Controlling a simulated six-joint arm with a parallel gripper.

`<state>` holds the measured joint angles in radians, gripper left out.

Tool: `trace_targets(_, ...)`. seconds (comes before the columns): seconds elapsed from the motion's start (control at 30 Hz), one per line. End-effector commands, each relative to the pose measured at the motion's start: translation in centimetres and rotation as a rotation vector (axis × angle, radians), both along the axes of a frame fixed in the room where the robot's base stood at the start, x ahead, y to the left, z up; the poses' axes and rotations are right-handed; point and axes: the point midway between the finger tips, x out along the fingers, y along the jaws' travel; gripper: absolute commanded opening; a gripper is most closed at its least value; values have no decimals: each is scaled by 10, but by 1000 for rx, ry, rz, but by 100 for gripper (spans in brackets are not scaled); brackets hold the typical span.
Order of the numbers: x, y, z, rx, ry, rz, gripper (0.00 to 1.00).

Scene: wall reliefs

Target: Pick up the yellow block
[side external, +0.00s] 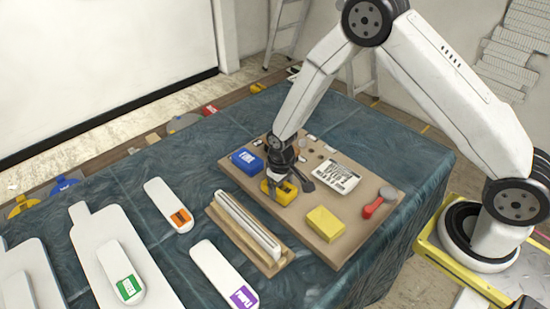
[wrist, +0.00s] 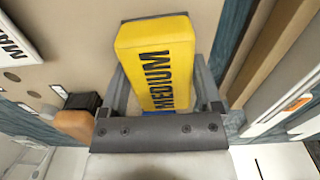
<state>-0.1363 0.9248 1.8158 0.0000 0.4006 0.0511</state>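A yellow block (wrist: 155,62) marked MEDIUM fills the middle of the wrist view, between the fingers of my gripper (wrist: 160,80). It lies slightly turned relative to the fingers. The fingers are apart, with a gap showing at its left side; contact at the fingertips is hard to judge. In the side view my gripper (side external: 281,186) is low over the brown board, around a yellow block (side external: 285,194) that it partly hides. A second yellow block (side external: 325,223) lies on the board nearer the front, clear of my gripper.
The brown board (side external: 330,252) also holds a blue block (side external: 247,160), a white lettered plate (side external: 337,176) and a red-handled tool (side external: 373,207). A wooden piece with pale strips (side external: 248,228) lies along its left edge. White labelled paddles lie on the dark cloth further left.

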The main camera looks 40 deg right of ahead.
Motion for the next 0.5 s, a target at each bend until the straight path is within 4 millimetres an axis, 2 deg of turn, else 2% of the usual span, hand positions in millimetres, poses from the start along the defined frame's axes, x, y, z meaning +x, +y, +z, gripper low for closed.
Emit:
trace_targets(0.07, 0, 0, 0, 0, -1, 0, 20)
trace_targets(0.5, 0, 0, 5, 0, -1, 0, 20)
